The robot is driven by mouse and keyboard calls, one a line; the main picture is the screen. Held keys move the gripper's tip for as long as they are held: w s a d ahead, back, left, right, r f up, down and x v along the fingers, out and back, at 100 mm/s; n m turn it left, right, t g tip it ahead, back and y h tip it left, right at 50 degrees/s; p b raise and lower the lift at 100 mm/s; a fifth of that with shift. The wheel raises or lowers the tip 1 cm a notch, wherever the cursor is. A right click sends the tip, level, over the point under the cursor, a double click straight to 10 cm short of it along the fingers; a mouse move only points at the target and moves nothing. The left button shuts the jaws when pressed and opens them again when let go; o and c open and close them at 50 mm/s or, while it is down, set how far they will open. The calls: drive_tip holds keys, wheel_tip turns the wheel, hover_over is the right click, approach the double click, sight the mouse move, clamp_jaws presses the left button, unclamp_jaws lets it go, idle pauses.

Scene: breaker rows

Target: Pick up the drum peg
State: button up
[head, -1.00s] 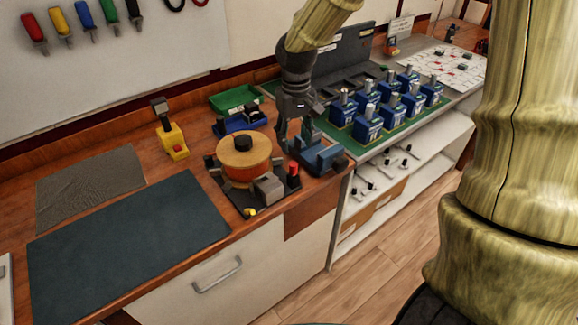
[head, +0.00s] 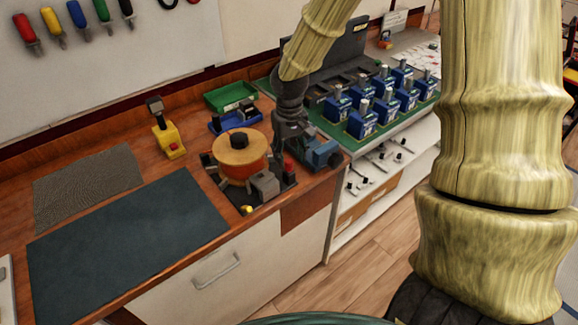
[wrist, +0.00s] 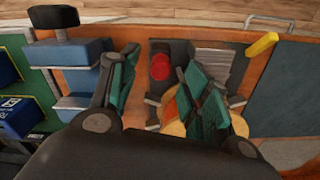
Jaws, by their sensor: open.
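The red-topped peg, which looks like the drum peg (head: 289,165), stands on the dark base of the orange drum fixture, at its right side. The orange drum (head: 240,157) with a black knob on top is just left of it. My gripper (head: 291,150) points down over the peg, partly covering it in the head view. In the wrist view, the red top (wrist: 160,66) shows between the open fingers of my gripper (wrist: 162,76), nearer the left one. Nothing is held. The wrist view does not clearly show the fingertips' height relative to the peg.
A blue vise-like block (head: 322,153) stands close to the right of my gripper; it is also left in the wrist view (wrist: 86,75). A grey block (head: 265,185) is in front of the drum. Blue breakers (head: 362,120) stand beyond. The dark mat (head: 125,245) is clear.

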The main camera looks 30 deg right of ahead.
sight(289, 161)
drive_tip(key=shift+f+p, duration=0.4)
drive_tip(key=shift+f, duration=1.3)
clamp_jaws()
